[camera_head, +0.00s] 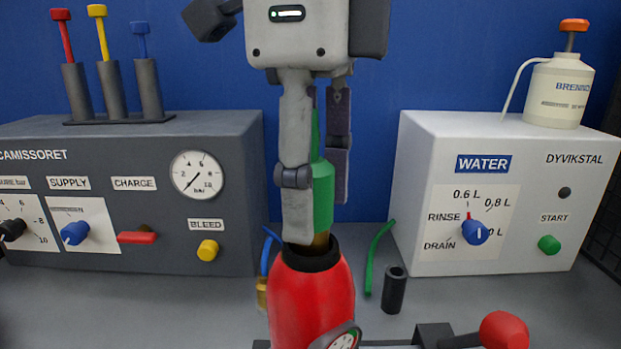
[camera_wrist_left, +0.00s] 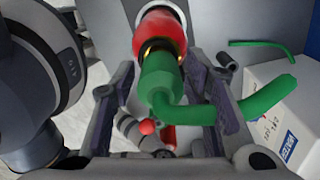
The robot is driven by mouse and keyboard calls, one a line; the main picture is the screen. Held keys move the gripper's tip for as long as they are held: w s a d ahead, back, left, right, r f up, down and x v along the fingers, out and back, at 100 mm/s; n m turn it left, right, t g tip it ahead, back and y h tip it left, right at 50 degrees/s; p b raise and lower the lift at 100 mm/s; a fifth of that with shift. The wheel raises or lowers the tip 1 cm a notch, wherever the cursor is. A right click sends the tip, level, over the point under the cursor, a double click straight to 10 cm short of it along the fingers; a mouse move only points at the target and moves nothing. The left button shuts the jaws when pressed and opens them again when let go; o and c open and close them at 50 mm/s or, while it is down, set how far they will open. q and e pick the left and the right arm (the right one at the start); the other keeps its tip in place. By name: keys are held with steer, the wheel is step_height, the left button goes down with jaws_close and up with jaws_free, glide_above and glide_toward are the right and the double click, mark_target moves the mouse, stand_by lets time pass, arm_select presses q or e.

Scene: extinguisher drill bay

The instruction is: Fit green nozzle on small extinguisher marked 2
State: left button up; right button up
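The green nozzle (camera_head: 323,190) stands upright over the red extinguisher (camera_head: 312,300). Its brass lower end is at the black neck collar, partly inside it; how deep it sits I cannot tell. In the left wrist view the green nozzle (camera_wrist_left: 158,78) has a bent green tube at its near end, and the red extinguisher (camera_wrist_left: 163,30) lies beyond it. My left gripper (camera_head: 318,215) has one finger on each side of the nozzle. The left wrist view shows gaps between the fingers (camera_wrist_left: 160,70) and the nozzle. No number shows on the extinguisher. My right gripper is not in view.
A dark grey panel (camera_head: 130,180) stands left, a white water unit (camera_head: 425,150) right. A loose green tube (camera_head: 376,255) and black cylinder (camera_head: 394,290) are right of the extinguisher. A brass-ended blue piece (camera_head: 263,290) is left. A red ball knob (camera_head: 504,331) is front right.

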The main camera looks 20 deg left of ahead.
arm_select(q)
step_height(320, 180, up, 8)
steer(key=shift+f, duration=0.25)
stand_by(0.8)
